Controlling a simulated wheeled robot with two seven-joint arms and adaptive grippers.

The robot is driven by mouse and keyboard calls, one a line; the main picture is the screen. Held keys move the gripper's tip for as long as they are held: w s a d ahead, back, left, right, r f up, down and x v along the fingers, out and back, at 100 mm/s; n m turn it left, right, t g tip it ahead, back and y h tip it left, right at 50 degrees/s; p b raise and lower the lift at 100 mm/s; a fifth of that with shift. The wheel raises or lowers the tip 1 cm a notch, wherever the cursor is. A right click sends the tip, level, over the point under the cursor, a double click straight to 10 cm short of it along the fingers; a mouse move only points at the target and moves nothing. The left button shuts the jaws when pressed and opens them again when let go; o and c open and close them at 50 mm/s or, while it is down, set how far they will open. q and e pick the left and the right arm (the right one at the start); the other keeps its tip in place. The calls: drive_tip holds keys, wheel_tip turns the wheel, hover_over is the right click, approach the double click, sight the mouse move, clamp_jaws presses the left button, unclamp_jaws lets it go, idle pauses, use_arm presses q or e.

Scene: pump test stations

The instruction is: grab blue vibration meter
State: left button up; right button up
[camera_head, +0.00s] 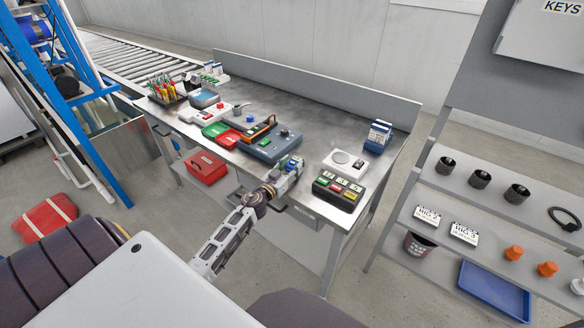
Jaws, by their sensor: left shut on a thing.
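My left gripper (291,166) is at the front edge of the grey workbench, with its arm coming up from the lower left. It is shut on a small blue thing (295,161), which looks like the blue vibration meter. The fingers hide most of it, and I cannot tell whether it touches the bench top. A larger blue device (270,149) with a dark knob lies on the bench just behind and left of the gripper. My right gripper is not in view.
A black box with coloured buttons (338,190) and a white device (345,162) stand right of the gripper. Red and green cases (227,139) lie to the left. A red toolbox (205,167) sits below the bench. The bench's back middle is clear.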

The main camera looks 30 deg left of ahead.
sight(291, 166)
use_arm(q)
drive_tip(key=shift+r+p, duration=0.35)
drive_tip(key=shift+r, duration=0.4)
drive_tip(key=shift+r+p, duration=0.45)
drive_tip(key=shift+r, duration=0.2)
wheel_tip(291, 166, up, 3)
drive_tip(key=shift+f+p, duration=0.1)
drive_tip(key=shift+p, duration=0.65)
wheel_tip(291, 166, up, 4)
drive_tip(key=shift+f+p, duration=0.25)
drive_tip(key=shift+p, duration=0.5)
drive_tip(key=shift+r, duration=0.45)
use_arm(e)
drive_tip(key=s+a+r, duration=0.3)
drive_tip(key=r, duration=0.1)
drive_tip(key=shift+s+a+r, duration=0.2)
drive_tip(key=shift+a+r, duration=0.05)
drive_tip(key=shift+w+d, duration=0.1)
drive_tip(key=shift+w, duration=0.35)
